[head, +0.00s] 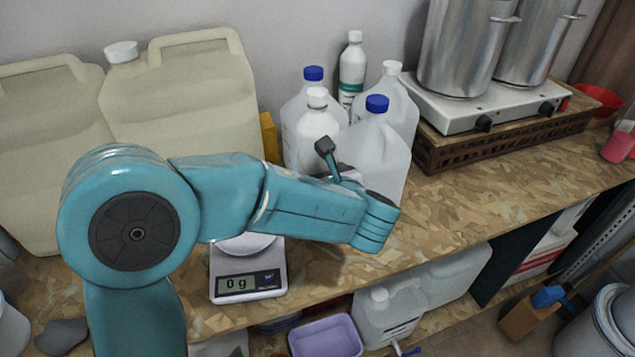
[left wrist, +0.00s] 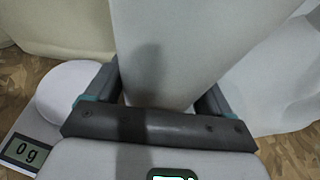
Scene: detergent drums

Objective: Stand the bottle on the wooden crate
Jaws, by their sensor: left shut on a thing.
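A plain white bottle with a white cap (head: 315,126) stands among the jugs behind my left arm in the head view; its lower part is hidden. In the left wrist view my left gripper (left wrist: 160,78) has a finger on each side of a smooth white bottle body (left wrist: 165,40) and is shut on it. It appears to be this same bottle. The brown wooden crate (head: 455,154) is at the right, under a white two-burner stove. My right gripper is in neither view.
Translucent jugs with blue caps (head: 385,150) crowd the bottle. A scale (head: 248,284) reading 0 g sits below my arm. Two metal pots (head: 455,45) stand on the stove (head: 485,103). Large beige canisters (head: 190,100) fill the left. Bare worktop (head: 470,205) lies before the crate.

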